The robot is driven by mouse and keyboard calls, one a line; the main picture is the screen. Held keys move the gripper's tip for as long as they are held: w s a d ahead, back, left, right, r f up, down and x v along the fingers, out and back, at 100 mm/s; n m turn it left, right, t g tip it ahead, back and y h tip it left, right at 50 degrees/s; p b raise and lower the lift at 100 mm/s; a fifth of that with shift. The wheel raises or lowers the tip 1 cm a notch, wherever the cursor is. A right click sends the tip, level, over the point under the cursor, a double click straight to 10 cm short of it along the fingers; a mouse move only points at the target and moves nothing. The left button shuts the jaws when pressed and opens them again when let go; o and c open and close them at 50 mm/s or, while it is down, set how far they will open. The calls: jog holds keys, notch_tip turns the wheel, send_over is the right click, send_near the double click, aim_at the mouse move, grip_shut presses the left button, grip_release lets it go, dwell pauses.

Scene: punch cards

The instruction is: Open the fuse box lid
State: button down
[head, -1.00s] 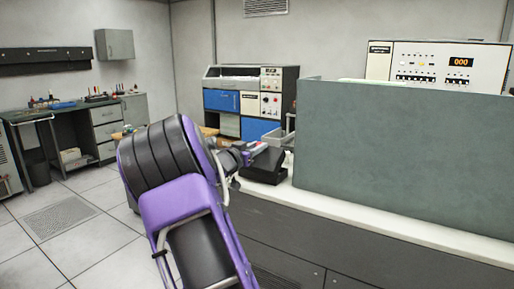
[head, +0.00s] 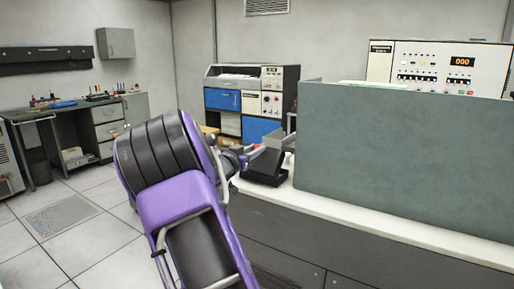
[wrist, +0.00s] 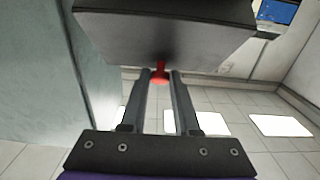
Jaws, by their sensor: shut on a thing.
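The fuse box (head: 266,180) is a small dark box on the white counter, left of the green-grey partition. Its lid (head: 268,161) is a dark panel that looks tilted up from the base; how far is hard to tell. In the wrist view the lid (wrist: 165,28) fills the top as a dark grey slab, with a red handle (wrist: 160,77) at its near edge. My gripper (wrist: 160,79) is shut on the red handle; in the head view my gripper (head: 252,150) reaches the lid from the left. The box's inside is hidden.
The partition (head: 400,150) stands on the counter (head: 390,232) close to the right of the box. A blue and white cabinet machine (head: 250,100) stands behind. A control panel (head: 440,68) shows above the partition. The floor at left (head: 90,230) is clear.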

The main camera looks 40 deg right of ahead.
jog(key=shift+s+a+f+b, duration=0.15)
jog(key=shift+a+f+b, duration=0.15)
jog(key=shift+a+f, duration=0.3)
jog(key=shift+t+h, duration=0.4)
jog(key=shift+h, duration=0.2)
jog(key=shift+s+a+f+b, duration=0.2)
jog(key=shift+s+a+f, duration=0.15)
jog(key=shift+a, duration=0.2)
jog(key=shift+s+a+f+b, duration=0.2)
jog(key=shift+a+f, duration=0.1)
jog(key=shift+a, duration=0.3)
jog(key=shift+s+a+f+b, duration=0.15)
jog(key=shift+s+a+f, duration=0.2)
jog(key=shift+a, duration=0.2)
jog(key=c, duration=0.7)
grip_release()
jog(key=shift+w+d, duration=0.1)
jog(key=shift+r, duration=0.15)
